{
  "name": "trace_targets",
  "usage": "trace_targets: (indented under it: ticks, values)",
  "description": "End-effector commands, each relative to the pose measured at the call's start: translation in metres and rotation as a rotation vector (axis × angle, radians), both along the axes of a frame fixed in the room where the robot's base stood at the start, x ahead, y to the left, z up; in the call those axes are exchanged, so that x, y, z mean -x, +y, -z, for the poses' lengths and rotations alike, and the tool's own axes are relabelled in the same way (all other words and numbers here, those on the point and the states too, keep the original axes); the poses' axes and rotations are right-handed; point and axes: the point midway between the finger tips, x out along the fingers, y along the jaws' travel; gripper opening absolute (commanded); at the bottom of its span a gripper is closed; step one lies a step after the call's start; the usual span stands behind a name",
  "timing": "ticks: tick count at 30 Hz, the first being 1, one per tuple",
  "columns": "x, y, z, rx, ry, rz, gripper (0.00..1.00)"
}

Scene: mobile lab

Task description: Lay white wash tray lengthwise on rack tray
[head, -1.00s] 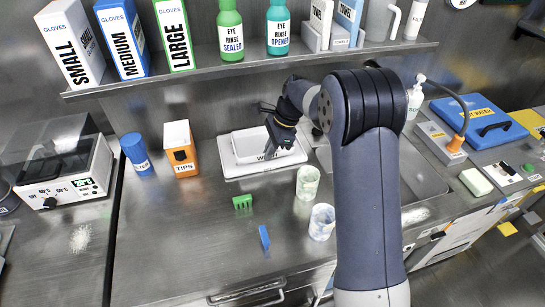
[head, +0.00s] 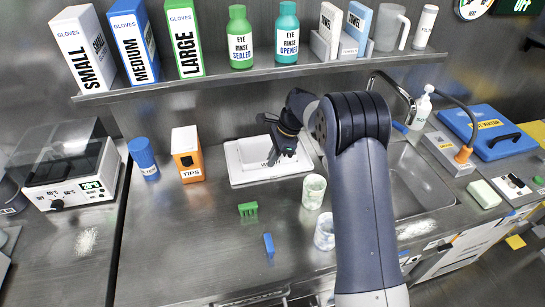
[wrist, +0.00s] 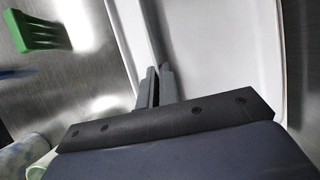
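The white wash tray (head: 249,157) lies in the middle of the larger white rack tray (head: 240,181) on the steel counter, their long sides running about the same way. Its label is partly covered by my gripper. My gripper (head: 272,160) points down at its front right part. In the wrist view, the fingers (wrist: 157,86) are nearly together, with the tray's thin white wall (wrist: 140,35) running in between them. The fingers look shut on that wall. Whether the wash tray rests fully flat is hard to tell.
A green comb-like piece (head: 248,209) and a blue piece (head: 268,245) lie in front. Two cups (head: 314,192) stand front right, near my arm. An orange tips box (head: 187,155) and blue tub (head: 143,158) stand left. A shelf (head: 215,82) overhangs behind; a sink (head: 418,185) is right.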

Motion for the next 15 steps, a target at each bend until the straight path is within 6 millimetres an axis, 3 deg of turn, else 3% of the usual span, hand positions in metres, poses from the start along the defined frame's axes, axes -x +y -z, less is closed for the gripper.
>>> trace_targets:
  ticks: [10,15]
  values:
    - [-0.0001,0.0000,-0.0003,0.000,-0.001,0.000,0.27]
    - [-0.0001,0.0000,-0.0003,0.000,-0.001,0.000,0.29]
